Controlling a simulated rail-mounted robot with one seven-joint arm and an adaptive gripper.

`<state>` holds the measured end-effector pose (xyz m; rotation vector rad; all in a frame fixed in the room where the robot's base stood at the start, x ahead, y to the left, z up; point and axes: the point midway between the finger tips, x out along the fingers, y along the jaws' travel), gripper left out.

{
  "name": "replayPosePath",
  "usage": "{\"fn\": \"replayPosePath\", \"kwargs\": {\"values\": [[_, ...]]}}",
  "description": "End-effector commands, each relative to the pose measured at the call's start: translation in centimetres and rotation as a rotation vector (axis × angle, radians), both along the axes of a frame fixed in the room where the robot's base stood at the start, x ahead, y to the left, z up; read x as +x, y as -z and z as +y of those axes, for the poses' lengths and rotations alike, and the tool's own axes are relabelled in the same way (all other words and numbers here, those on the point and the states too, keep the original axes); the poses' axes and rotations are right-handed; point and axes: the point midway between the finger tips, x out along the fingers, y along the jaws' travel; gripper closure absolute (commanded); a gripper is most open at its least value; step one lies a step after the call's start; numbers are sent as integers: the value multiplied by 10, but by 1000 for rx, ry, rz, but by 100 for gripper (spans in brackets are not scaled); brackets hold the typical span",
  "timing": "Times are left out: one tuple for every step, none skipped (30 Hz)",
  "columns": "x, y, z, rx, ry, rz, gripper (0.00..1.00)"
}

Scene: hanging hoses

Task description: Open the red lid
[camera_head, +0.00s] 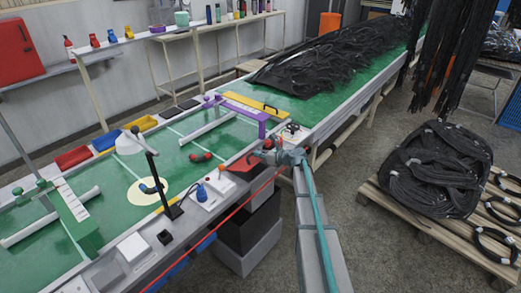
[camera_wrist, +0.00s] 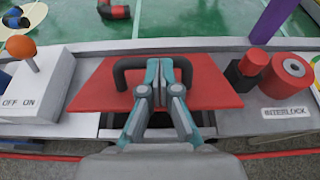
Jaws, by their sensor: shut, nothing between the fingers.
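The red lid (camera_wrist: 215,92) is a flat panel with a black arched handle (camera_wrist: 120,72), in the middle of the wrist view. Its near edge looks raised over a dark opening (camera_wrist: 112,120) in the grey console. In the head view the lid (camera_head: 243,170) is small and partly covered by my arm. My gripper (camera_wrist: 160,72) is shut and empty, its fingertips over the middle of the lid and handle. The fingers hide part of the handle; I cannot tell whether they touch it.
Left of the lid is a switch box with an orange knob (camera_wrist: 21,48). Right of it are a red-topped black knob (camera_wrist: 249,65) and a red cylinder (camera_wrist: 288,75) by the interlock label. A purple post (camera_wrist: 272,22) rises behind. The green conveyor (camera_head: 300,100) lies beyond.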

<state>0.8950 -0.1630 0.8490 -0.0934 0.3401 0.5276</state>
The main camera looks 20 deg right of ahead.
Motion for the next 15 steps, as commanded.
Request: {"fn": "replayPosePath", "kwargs": {"values": [[5, -13, 0, -16, 0, 25, 100], [6, -15, 0, -27, 0, 42, 100], [8, -17, 1, -40, 1, 65, 100], [10, -19, 1, -49, 2, 82, 100], [12, -20, 2, -56, 2, 94, 100], [13, -22, 3, -52, 4, 92, 100], [15, -23, 4, -52, 4, 91, 100], [18, -25, 5, -52, 4, 90, 100], [21, -28, 6, -52, 4, 90, 100], [24, -30, 8, -52, 4, 89, 100], [27, -32, 10, -52, 4, 89, 100], [31, -35, 12, -51, 4, 88, 100], [34, -36, 14, -51, 4, 88, 100], [38, -38, 16, -51, 4, 88, 100], [42, -40, 18, -51, 4, 88, 100]]}}
